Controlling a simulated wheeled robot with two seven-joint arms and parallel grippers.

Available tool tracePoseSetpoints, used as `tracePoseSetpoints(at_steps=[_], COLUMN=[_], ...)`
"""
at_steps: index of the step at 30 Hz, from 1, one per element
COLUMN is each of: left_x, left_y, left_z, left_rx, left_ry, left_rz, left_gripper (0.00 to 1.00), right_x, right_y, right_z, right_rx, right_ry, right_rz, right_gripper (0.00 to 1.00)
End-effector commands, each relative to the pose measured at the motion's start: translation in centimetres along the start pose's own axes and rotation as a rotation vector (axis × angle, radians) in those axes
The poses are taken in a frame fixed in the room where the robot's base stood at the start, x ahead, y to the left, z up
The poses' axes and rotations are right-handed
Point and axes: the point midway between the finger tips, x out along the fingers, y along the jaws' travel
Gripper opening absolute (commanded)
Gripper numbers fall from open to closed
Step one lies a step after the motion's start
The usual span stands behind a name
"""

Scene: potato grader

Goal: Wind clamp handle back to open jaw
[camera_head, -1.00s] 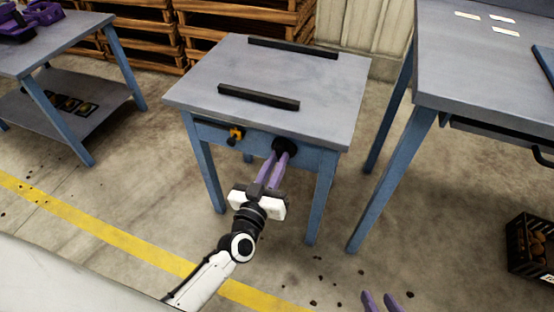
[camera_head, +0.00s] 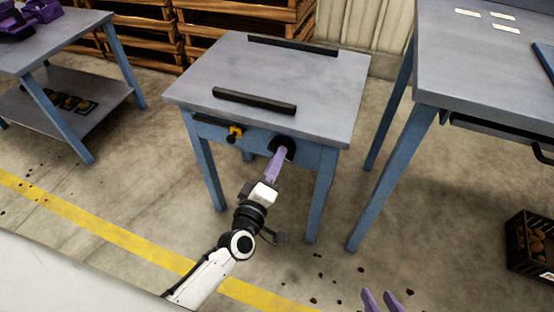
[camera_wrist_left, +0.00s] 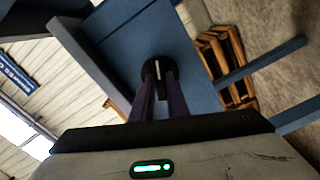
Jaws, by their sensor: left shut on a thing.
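The clamp bench (camera_head: 210,75) has two dark jaw bars on top, a front bar (camera_head: 254,101) and a back bar (camera_head: 292,46), parallel with a wide gap between them. The round black clamp handle (camera_head: 283,145) sits on the bench's front apron, partly hidden by my fingers. My left gripper (camera_head: 280,153) is shut on the handle, its purple fingers in line with it and its wrist turned on edge. In the left wrist view the handle (camera_wrist_left: 158,66) shows between the fingertips. My right gripper (camera_head: 380,301) shows only its fingertips at the bottom edge, apart and empty.
A taller blue table (camera_head: 450,70) stands close on the right. A crate of potatoes (camera_head: 532,245) is on the floor at the far right. Floor before the bench is mostly clear.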

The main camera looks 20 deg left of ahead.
Motion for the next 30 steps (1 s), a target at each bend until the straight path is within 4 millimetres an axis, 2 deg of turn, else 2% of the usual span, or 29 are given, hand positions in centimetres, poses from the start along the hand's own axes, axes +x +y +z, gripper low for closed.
tracePoseSetpoints(at_steps=[12,20,30], left_x=[-0.11,-0.11,-0.11], left_y=[-0.16,-0.10,-0.08], left_z=[0.17,0.15,0.15], left_rx=[-0.292,-0.369,-0.385], left_ry=[-0.003,-0.003,-0.003], left_rz=[-0.003,-0.003,-0.003], left_gripper=[0.00,0.00,0.00], right_x=[0.58,0.87,0.87], right_y=[-0.32,-0.37,-0.45], right_z=[0.43,-0.03,0.02], right_rx=[-0.005,-0.011,-0.012], right_ry=[-0.026,-0.022,-0.026], right_rz=[-0.013,-0.017,-0.019], right_gripper=[0.31,0.31,0.31])
